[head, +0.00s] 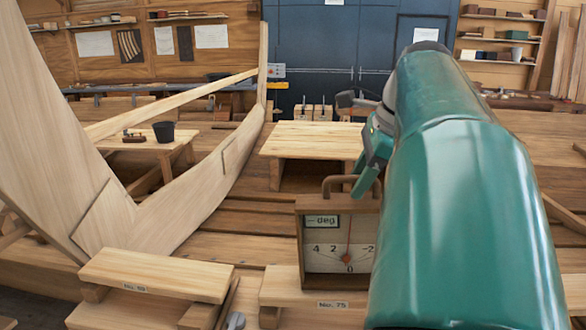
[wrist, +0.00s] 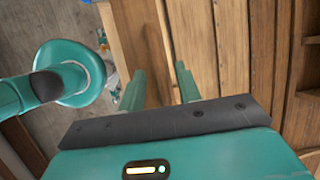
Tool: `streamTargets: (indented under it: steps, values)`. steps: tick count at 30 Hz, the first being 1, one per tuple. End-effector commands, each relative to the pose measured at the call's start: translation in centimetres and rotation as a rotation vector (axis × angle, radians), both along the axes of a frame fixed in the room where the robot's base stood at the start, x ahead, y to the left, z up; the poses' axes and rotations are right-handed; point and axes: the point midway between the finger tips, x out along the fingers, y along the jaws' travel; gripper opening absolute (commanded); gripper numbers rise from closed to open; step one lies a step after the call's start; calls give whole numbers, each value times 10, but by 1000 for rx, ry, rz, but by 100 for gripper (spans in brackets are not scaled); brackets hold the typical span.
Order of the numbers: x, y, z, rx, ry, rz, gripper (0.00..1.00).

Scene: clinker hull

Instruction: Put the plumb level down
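The plumb level (head: 340,235) is a brown wooden box with a pale dial, a needle, a "deg" label and a handle (head: 338,180) on top. In the head view it looks upright, at the light wooden step marked No. 75 (head: 285,285); its right side is hidden by my arm. My gripper (head: 368,170) is at the right end of the handle, partly hidden by my arm.
A second step, No. 59 (head: 155,275), stands at the left. A curved plank frame (head: 200,190) rises at the left. A low table (head: 315,138) stands behind the level; another table with a dark pot (head: 163,131) is further left. Wooden planking fills the middle.

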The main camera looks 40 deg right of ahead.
Motion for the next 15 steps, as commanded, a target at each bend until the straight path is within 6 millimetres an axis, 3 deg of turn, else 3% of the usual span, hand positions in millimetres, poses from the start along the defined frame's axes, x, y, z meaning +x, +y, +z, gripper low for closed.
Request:
streamTargets:
  steps: [5,15]
  values:
    - [-1,-1,13,-3,-1,-1,34]
    - [-27,-8,76,-3,-1,-1,34]
